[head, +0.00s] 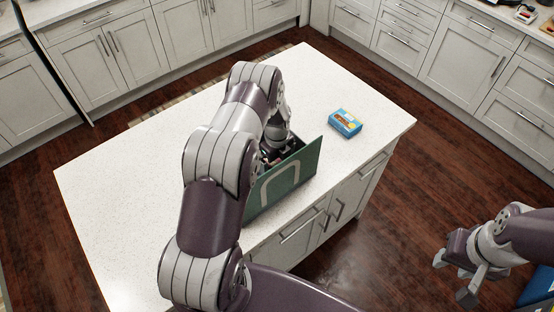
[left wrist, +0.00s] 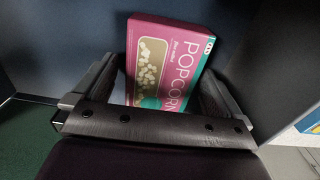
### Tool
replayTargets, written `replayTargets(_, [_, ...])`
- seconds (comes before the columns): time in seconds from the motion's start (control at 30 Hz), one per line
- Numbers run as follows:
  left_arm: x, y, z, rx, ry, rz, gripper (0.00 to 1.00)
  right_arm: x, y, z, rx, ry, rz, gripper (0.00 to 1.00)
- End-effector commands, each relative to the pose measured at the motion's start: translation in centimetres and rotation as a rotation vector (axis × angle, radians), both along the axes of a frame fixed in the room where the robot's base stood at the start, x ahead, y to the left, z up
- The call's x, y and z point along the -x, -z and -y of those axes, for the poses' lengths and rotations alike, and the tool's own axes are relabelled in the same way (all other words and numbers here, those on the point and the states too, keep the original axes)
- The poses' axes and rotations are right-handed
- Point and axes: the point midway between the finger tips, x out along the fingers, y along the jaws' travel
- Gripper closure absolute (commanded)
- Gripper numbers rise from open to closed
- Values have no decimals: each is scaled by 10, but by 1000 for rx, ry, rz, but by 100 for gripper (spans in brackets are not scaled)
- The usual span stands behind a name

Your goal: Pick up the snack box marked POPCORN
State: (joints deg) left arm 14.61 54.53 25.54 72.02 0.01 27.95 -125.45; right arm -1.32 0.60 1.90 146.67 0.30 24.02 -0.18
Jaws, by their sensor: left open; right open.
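The pink and teal snack box marked POPCORN (left wrist: 170,62) shows in the left wrist view, lying between the open fingers of my left gripper (left wrist: 157,80). Dark walls surround it. In the head view my left arm reaches down into a green open-topped container (head: 300,172) on the white island, and the arm hides most of the container's inside. The POPCORN box cannot be seen in the head view. My right gripper (head: 468,272) is open and empty at the lower right, over the floor beside the island.
The white island top (head: 120,190) is mostly clear. A small blue box with a picture on it (head: 345,123) lies on the island to the right of the container. A blue object (head: 538,287) shows at the lower right edge. Grey cabinets (head: 110,52) line the back.

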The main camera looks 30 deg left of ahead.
Motion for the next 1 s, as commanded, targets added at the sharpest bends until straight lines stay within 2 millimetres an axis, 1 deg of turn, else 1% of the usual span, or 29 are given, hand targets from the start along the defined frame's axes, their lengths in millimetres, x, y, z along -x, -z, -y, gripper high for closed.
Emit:
replayTargets(0.2, [0,4,0,-1,0,1,0,0,0,0,0,0,-1,57])
replayTargets(0.23, [0,4,0,-1,0,1,3,0,0,0,0,0,-1,57])
replayTargets(0.27, [0,4,0,-1,0,1,13,0,0,0,0,0,-1,57])
replayTargets(0.3, [0,4,0,-1,0,1,26,0,0,0,0,0,-1,57])
replayTargets(0.37, [0,3,0,-1,0,1,46,0,0,0,0,0,-1,57])
replayTargets(0.4, [0,3,0,-1,0,1,52,0,0,0,0,0,-1,57])
replayTargets(0.63, [-1,2,0,0,0,2,52,0,1,0,0,0,-1,57])
replayTargets(0.7, [-1,-2,0,-1,0,4,52,0,4,0,0,0,-1,57])
replayTargets(0.77, [-2,-12,0,-2,0,6,52,0,10,0,0,0,-1,57])
replayTargets(0.9, [-1,-47,0,-2,0,7,52,0,24,0,0,0,-1,57])
replayTargets(1.0, [-1,-71,0,-2,0,7,52,0,31,0,0,0,-1,57])
